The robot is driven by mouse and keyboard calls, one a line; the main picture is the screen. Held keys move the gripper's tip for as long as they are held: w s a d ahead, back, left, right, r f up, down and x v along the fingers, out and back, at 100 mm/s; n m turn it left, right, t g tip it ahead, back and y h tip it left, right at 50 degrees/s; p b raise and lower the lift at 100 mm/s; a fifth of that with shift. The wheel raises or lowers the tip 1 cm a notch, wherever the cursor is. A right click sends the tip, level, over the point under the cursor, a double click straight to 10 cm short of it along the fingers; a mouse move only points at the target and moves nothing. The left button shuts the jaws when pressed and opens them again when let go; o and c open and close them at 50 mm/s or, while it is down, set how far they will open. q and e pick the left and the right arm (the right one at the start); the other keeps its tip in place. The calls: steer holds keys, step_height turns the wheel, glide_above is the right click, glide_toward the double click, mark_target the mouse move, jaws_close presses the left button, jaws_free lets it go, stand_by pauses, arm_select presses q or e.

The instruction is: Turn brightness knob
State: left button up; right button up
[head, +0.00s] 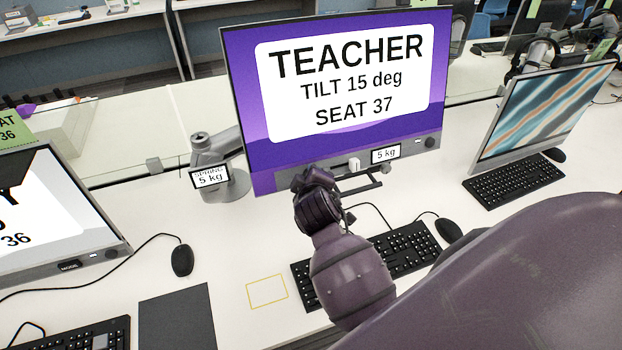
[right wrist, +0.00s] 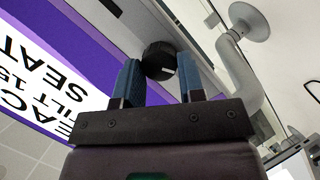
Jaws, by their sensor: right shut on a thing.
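The monitor (head: 240,110) has a purple screen reading "TEACHER, TILT 15 deg, SEAT 37". In the right wrist view a dark round knob (right wrist: 159,61) sits on its lower bezel, between the two blue fingers of my right gripper (right wrist: 160,78), which is shut on it. No label on this knob is readable. In the head view my right gripper (head: 314,180) is at the monitor's lower edge and hides this knob. Another small dark round control (head: 431,142) is at the bezel's right end. My left gripper is not in view.
A keyboard (head: 410,247) and mouse (head: 448,230) lie below. Other monitors stand at left (head: 100,245) and right (head: 540,115). Bare desk shows around the yellow outline (head: 267,291).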

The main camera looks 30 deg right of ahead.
steer(key=shift+m, duration=0.4)
stand_by(0.3)
steer(key=o, duration=0.9)
